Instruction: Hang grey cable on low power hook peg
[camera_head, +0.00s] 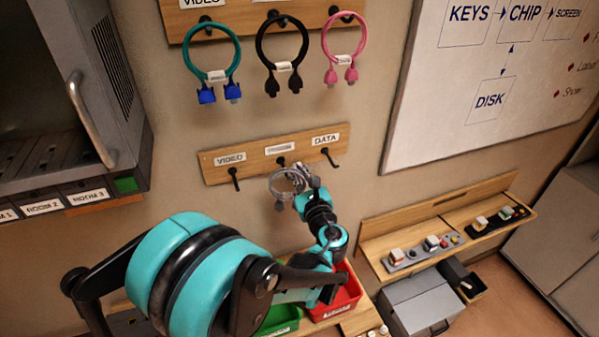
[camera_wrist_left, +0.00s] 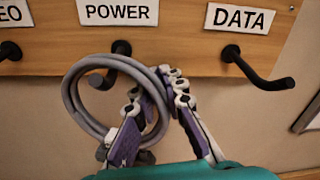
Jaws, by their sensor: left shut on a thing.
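The grey cable (camera_head: 271,184) is a coiled loop in front of the low board (camera_head: 213,172). My left gripper (camera_head: 301,188) is shut on its right side. In the left wrist view the fingers (camera_wrist_left: 160,90) close on the loop's right side, and the coil (camera_wrist_left: 70,98) hangs to their left. The low power peg (camera_wrist_left: 120,47) is black, under the POWER label (camera_wrist_left: 118,12). Its base shows above the loop and a dark part shows inside it. The strand crosses between, and I cannot tell whether the loop is around the peg. My right gripper is not in view.
The low video peg (camera_head: 234,178) and data peg (camera_head: 331,158) are bare. Teal (camera_head: 190,62), black (camera_head: 258,50) and pink (camera_head: 324,45) cables hang above. A red bin (camera_head: 345,300) and green bin (camera_head: 285,320) stand below.

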